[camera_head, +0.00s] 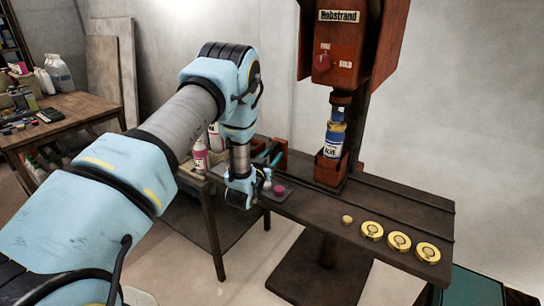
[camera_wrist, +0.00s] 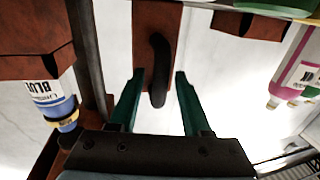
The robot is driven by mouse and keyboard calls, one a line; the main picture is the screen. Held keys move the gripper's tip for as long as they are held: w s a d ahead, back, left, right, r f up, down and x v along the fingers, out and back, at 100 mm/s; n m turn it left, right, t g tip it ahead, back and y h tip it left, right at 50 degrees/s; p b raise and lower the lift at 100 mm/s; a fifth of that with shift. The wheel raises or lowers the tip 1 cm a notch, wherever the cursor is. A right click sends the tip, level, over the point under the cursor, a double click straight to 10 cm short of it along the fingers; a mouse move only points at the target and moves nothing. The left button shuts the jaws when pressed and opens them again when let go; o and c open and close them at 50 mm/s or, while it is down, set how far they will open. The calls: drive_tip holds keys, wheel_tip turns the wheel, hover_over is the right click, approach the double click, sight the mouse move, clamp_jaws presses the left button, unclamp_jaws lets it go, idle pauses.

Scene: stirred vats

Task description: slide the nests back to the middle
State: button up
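A red-brown nest (camera_head: 328,171) under the red machine holds a can (camera_head: 333,142) with a blue-lettered label. In the wrist view this can (camera_wrist: 60,105) appears upside down at the left. A second red-brown block, apparently another nest (camera_head: 281,148), stands left of the machine, partly hidden by my gripper (camera_head: 270,157). In the wrist view, a red-brown block (camera_wrist: 142,40) with a dark curved handle (camera_wrist: 158,65) is straight ahead. My gripper (camera_wrist: 159,78) is open, its teal fingers on either side of the handle's end with gaps showing.
The red machine (camera_head: 345,45) has a knob on its front. Several yellow lids (camera_head: 398,241) lie at the bench's right end. A pink-labelled bottle (camera_head: 200,155) stands on the left bench; a pink bottle (camera_wrist: 298,80) shows in the wrist view. The dark bench (camera_head: 385,205) is clear between machine and lids.

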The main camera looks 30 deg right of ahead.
clamp_jaws()
idle(1.2)
